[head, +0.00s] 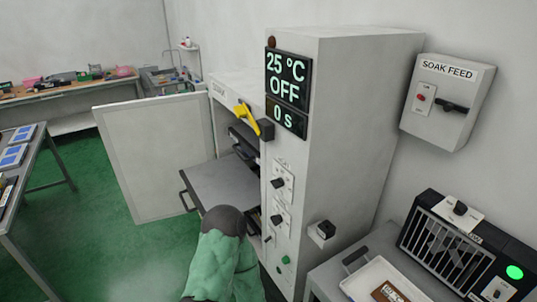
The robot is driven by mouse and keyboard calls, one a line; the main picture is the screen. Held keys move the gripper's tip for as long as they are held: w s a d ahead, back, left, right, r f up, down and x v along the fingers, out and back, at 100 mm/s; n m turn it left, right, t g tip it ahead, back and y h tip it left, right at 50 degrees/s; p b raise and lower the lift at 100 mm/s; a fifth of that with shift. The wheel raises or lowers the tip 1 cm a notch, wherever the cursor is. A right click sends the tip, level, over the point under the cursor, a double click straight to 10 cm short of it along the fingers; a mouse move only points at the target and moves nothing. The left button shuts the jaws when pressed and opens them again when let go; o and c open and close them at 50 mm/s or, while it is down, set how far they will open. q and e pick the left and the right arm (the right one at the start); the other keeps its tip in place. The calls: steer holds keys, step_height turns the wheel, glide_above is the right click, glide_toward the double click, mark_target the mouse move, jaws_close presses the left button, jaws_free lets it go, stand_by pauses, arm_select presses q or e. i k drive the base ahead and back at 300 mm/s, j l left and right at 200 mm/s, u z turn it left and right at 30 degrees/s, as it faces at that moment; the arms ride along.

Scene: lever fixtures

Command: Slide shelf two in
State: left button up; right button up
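A grey flat shelf (222,184) sticks out of the open oven cabinet (348,120), with a dark bar handle (184,191) along its outer left edge. Darker shelf or rack parts show inside the opening above and behind it. No number is readable on the shelf, so I cannot tell from marks which one it is. One of my arms, green with a dark grey joint, rises from the bottom middle in front of the shelf's near edge and hides part of it. No gripper fingers can be seen.
The cabinet door (152,156) stands wide open to the left. A yellow lever (246,117) is at the opening's upper edge. The display reads 25 °C, OFF, 0 s. Right are a wall box labelled SOAK FEED (447,101), a caged unit (452,250) and a white tray (353,286).

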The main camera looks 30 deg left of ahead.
mark_target(227, 180)
steer(key=u, duration=1.6)
